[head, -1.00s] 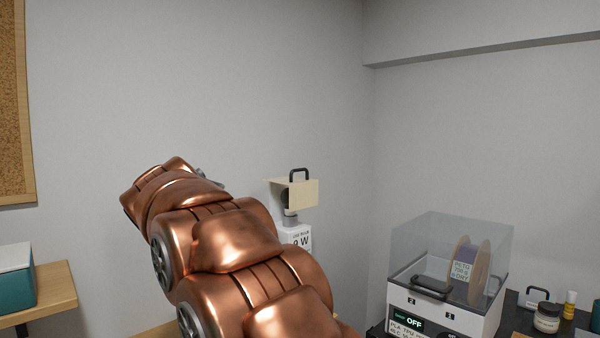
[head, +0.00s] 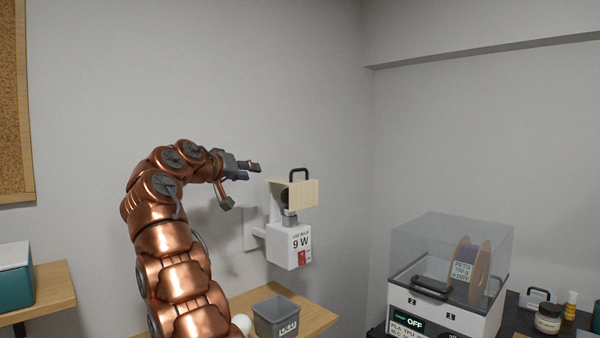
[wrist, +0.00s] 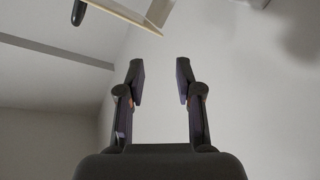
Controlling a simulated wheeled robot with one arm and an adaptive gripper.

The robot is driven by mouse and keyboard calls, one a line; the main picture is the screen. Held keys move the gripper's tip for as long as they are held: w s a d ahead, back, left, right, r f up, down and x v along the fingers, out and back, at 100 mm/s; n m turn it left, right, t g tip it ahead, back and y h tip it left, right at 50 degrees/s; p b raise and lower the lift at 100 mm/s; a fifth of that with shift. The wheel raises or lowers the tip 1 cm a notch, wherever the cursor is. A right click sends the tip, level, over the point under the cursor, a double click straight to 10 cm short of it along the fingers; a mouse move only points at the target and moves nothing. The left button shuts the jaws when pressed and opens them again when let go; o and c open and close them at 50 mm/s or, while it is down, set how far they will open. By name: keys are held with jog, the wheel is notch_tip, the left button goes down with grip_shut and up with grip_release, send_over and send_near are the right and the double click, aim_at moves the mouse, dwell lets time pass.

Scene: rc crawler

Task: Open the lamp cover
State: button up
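The lamp cover (head: 304,194) is a pale cream box-like shade with a dark handle (head: 299,172) on its top. It sits above a grey socket on a white wall lamp (head: 290,246) marked "9 W". In the wrist view, the cover's pale edge (wrist: 125,12) shows at the top. My gripper (head: 253,170) is to the left of the cover at about handle height, apart from it. Its two fingers (wrist: 160,82) are spread with nothing between them in the wrist view.
Below the lamp, a wooden shelf (head: 309,314) holds a grey bin (head: 281,317) and a white round object (head: 242,324). A filament dryer (head: 447,275) with a clear lid stands at the right. A teal box (head: 14,277) sits on a shelf at the left.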

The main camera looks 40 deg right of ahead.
aim_at(295, 170)
jog(key=s+d+m+g+h, duration=0.1)
jog(key=s+d+m, duration=0.1)
jog(key=d, duration=0.1)
jog(key=s+d+m+g+p, duration=0.1)
jog(key=s+d+m, duration=0.1)
jog(key=s+d, duration=0.1)
jog(key=s+d+m+g+h+p, duration=0.1)
jog(key=s+d+m+g, duration=0.1)
jog(key=s+d+m, duration=0.1)
jog(key=shift+s+d+r+h, duration=0.2)
jog(key=shift+s+d+h, duration=0.1)
jog(key=shift+d, duration=0.3)
jog(key=shift+d+f, duration=0.15)
jog(key=shift+d, duration=0.5)
jog(key=shift+c, duration=0.2)
jog(key=shift+w, duration=0.1)
grip_shut()
